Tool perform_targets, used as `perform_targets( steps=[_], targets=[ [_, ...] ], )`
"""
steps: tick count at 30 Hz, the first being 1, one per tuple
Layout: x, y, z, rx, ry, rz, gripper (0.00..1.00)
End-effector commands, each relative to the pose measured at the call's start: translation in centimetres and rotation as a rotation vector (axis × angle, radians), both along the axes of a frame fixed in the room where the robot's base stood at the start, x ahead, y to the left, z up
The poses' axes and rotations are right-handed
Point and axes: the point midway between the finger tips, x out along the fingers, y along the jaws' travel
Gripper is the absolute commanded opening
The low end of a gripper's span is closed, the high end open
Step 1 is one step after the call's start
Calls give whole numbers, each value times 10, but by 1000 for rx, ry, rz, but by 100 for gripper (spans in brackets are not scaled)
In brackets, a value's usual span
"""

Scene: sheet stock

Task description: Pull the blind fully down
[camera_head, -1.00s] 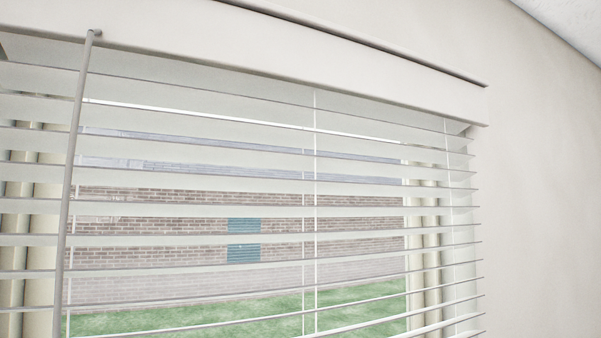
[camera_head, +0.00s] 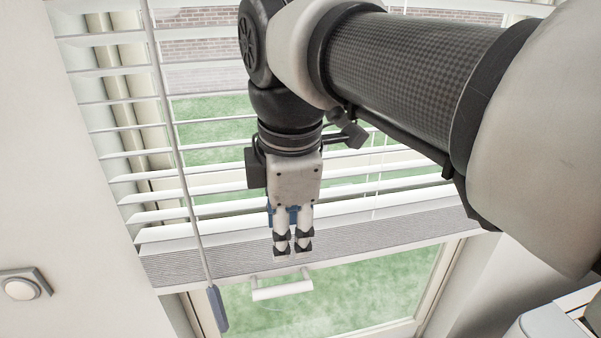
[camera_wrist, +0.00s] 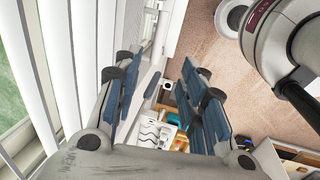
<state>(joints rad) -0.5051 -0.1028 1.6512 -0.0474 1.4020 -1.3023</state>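The white slatted blind (camera_head: 190,189) hangs over the upper part of the window, its lower slats bunched above a bottom rail. A white bar handle (camera_head: 282,289) hangs just below this rail, near its middle. My gripper (camera_head: 293,252) points down in front of the bunched slats, its tips slightly above the handle in the picture. In the wrist view, the blue-padded fingers of my gripper (camera_wrist: 158,98) are apart, with nothing clearly held between them. Slats (camera_wrist: 82,60) run along the left of that view. I cannot tell whether the fingers touch the blind.
A thin tilt wand (camera_head: 183,170) with a grey-blue grip (camera_head: 217,308) hangs left of the handle. A round wall switch (camera_head: 20,289) is at far left. The glass below the blind shows grass. The wrist view shows floor (camera_wrist: 200,40) and a white container with items (camera_wrist: 155,130) below.

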Motion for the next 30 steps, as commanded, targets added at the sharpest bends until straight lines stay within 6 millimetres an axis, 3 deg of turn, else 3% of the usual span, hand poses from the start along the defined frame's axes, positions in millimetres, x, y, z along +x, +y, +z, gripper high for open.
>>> perform_targets(
  steps=[5, 21, 30],
  targets=[
    [3, 4, -14, -7, 3, 26, 38],
    [24, 8, -125, -7, 4, 21, 38],
    [33, 10, -164, -6, 1, 21, 38]
  ],
)
